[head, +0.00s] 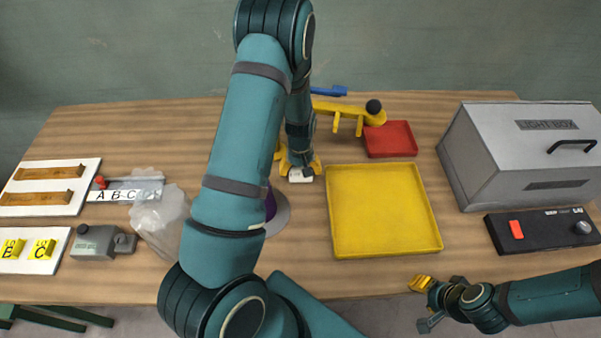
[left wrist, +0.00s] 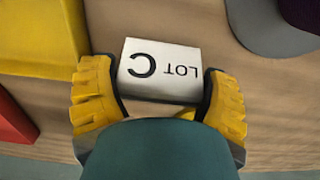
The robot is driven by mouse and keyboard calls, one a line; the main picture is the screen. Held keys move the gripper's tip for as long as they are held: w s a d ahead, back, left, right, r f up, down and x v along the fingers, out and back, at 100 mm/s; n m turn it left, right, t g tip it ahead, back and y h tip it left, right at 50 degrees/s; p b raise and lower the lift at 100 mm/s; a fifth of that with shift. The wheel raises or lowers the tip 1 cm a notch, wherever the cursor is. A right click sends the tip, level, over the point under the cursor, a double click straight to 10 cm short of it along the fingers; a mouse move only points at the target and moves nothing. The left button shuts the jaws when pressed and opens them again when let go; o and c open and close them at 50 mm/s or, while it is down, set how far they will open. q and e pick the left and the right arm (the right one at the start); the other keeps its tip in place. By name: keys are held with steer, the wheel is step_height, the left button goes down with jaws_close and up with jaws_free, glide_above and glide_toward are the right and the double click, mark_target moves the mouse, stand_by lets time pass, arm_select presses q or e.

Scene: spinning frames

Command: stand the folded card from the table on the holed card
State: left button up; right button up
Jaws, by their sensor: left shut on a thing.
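The folded card (head: 300,175) is white and marked LOT C. In the left wrist view the card (left wrist: 160,68) sits between the two yellow fingers, its lettering upside down. My left gripper (head: 298,165) is shut on it, left of the yellow tray; it also shows in the left wrist view (left wrist: 160,88). I cannot tell whether the card touches the table. Two yellow cards, E (head: 11,249) and C (head: 41,249), are on a white board at the far left. I cannot make out which card is holed. My right gripper (head: 426,302) is at the table's front edge, its jaws unclear.
The yellow tray (head: 433,233) and red tray (head: 410,150) look empty. A grey light box (head: 485,175) and black device (head: 540,229) stand at right. A clear bag (head: 160,220), grey device (head: 95,243) and ABC strip (head: 116,196) are at left. My left arm hides the middle.

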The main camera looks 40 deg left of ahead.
arm_select(q)
steer(key=shift+f, duration=0.7)
steer(key=shift+f, duration=0.1)
steer(key=o, duration=0.6)
steer(key=shift+r, duration=0.2)
